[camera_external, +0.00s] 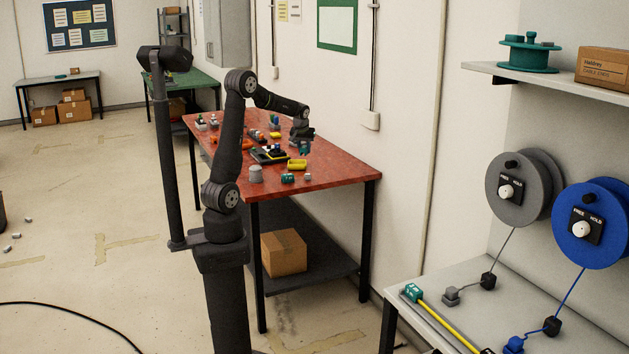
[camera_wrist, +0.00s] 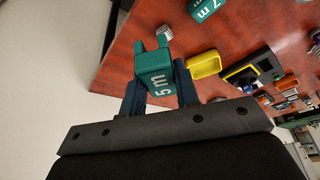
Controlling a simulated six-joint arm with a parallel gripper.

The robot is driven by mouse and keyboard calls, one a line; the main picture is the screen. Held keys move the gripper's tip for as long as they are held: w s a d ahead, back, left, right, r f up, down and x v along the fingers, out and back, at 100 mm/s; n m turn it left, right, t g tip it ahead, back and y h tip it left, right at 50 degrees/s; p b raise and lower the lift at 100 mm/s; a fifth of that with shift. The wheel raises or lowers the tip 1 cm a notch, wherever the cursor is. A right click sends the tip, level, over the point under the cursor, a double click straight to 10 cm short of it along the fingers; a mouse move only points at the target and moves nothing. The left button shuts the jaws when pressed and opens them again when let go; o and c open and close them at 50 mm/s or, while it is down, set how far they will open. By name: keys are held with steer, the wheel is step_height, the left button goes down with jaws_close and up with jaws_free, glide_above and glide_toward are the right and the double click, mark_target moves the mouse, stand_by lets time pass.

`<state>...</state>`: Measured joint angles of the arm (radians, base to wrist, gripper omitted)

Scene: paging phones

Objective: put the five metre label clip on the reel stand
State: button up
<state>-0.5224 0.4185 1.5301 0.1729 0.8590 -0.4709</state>
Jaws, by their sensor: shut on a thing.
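The green five metre label clip (camera_wrist: 155,78), marked "5 m", is between the two fingers of my gripper (camera_wrist: 159,92) in the wrist view, with its two prongs pointing away from me. My gripper is shut on it. In the external view my gripper (camera_external: 304,141) holds the clip (camera_external: 304,149) above the far right side of the red table (camera_external: 330,178). A grey reel (camera_external: 512,190) and a blue reel (camera_external: 590,228) are at the right, over a pale bench. I cannot tell which part is the reel stand.
A second green clip marked "7 m" (camera_wrist: 205,8) lies on the red table. Near it are a yellow tray (camera_wrist: 205,64), a black and yellow device (camera_wrist: 250,70) and a small grey block (camera_wrist: 164,33).

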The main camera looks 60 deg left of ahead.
steer(key=s+a+n+g+y, duration=0.1)
steer(key=s+a+n, duration=0.4)
steer(key=a, duration=0.6)
steer(key=s+a+n+g, duration=0.2)
steer(key=s+a+n, duration=0.1)
steer(key=s+a, duration=0.6)
steer(key=f, duration=0.1)
steer(key=a+f, duration=0.1)
steer(key=f, duration=0.1)
steer(key=w+f, duration=0.1)
steer(key=f, duration=0.1)
steer(key=shift+w+a+f, duration=0.1)
steer(key=shift+a+f, duration=0.05)
steer(key=shift+a, duration=0.05)
steer(key=s+a+f, duration=0.2)
steer(key=a, duration=0.1)
steer(key=s+a+f, duration=0.2)
steer(key=a, duration=0.1)
steer(key=s+a+f, duration=0.2)
steer(key=a+f, duration=0.1)
steer(key=shift+s+a, duration=0.1)
steer(key=shift+a, duration=0.25)
steer(key=shift+a+f, duration=0.1)
steer(key=shift+f, duration=1.7)
steer(key=shift+f, duration=0.2)
